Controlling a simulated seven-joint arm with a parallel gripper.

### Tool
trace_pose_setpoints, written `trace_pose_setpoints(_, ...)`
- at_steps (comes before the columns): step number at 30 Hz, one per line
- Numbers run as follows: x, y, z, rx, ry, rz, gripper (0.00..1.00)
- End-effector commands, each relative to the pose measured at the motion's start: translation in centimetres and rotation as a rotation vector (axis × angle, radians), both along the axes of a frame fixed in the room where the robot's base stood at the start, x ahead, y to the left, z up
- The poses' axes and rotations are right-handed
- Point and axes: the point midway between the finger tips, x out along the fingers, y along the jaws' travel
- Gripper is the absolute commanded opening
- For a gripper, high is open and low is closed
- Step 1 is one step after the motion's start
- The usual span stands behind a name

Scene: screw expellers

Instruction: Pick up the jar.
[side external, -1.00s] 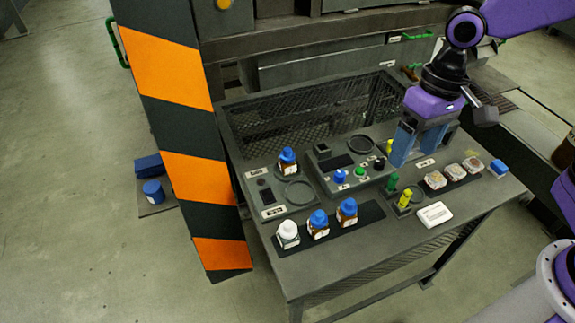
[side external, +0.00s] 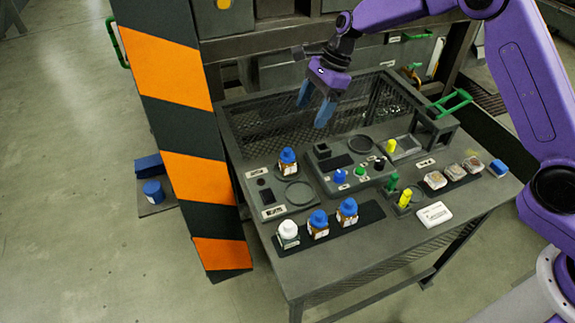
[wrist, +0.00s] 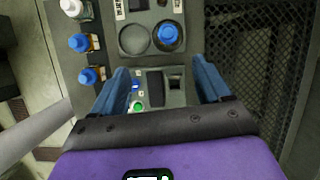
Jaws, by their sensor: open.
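Several small jars stand on the table. One brown jar with a blue lid (side external: 288,161) stands at the back left beside a round recess; it also shows in the wrist view (wrist: 168,36). In the front row are a white-lidded jar (side external: 288,234) and two brown jars with blue lids, one in the middle (side external: 318,224) and one at the right (side external: 347,211). Which jar is meant I cannot tell. My gripper (side external: 314,110) is open and empty, above the back of the table. In the wrist view its fingers (wrist: 161,68) are spread below the back-left jar.
A grey control panel (side external: 335,184) with coloured knobs lies mid-table. Small lidded containers (side external: 455,172) and a white card (side external: 434,214) are at the right. A striped post (side external: 185,120) stands at the left.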

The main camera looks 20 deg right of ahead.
Motion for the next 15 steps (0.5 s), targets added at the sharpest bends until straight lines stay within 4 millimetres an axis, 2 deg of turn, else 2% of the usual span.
trace_pose_setpoints(3,0.9,-0.2,-0.6,0.011,0.017,-0.068,0.77)
trace_pose_setpoints(8,1.1,0.1,-1.8,0.013,0.026,-0.088,0.77)
trace_pose_setpoints(15,1.0,1.7,-5.8,0.012,0.027,-0.085,0.77)
